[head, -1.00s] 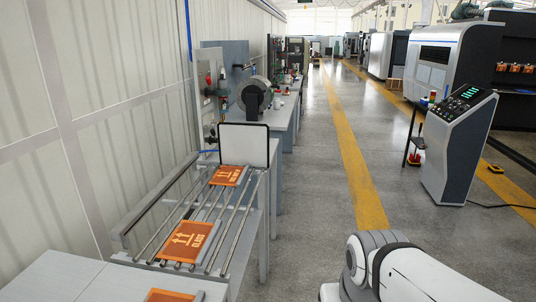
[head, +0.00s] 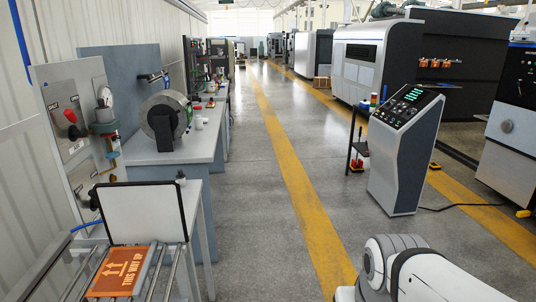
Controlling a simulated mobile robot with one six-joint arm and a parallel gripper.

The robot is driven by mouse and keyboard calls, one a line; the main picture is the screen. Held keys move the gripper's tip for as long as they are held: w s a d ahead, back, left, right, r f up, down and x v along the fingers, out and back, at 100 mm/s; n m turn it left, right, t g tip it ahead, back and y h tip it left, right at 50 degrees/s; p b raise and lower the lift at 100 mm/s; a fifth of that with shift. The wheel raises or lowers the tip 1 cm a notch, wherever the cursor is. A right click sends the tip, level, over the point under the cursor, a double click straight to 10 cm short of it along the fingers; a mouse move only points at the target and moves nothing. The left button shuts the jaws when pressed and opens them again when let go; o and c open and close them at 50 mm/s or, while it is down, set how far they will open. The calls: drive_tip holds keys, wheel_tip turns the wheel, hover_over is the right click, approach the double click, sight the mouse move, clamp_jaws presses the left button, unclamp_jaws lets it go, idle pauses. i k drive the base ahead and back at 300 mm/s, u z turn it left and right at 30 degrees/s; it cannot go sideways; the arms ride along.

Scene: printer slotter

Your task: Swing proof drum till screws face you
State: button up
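A metal drum (head: 162,112) with a dark bracket at its front stands on a grey bench (head: 190,148) at the left of the head view. It is likely the proof drum. Screws on it cannot be made out at this distance. My white and grey arm (head: 420,272) shows at the bottom right. My gripper is outside the picture.
A roller rack (head: 150,275) with an orange printed sheet (head: 120,270) and an upright white board (head: 143,212) stands before the bench. A valve panel (head: 75,130) is at the left. A control console (head: 402,150) stands at the right. The aisle between is clear.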

sight(170, 102)
drive_tip(key=z, duration=0.05)
drive_tip(key=i, duration=1.6)
drive_tip(key=u, duration=0.3)
drive_tip(key=i, duration=1.55)
drive_tip(key=u, duration=0.7)
drive_tip(key=i, duration=1.45)
drive_tip(key=u, duration=0.5)
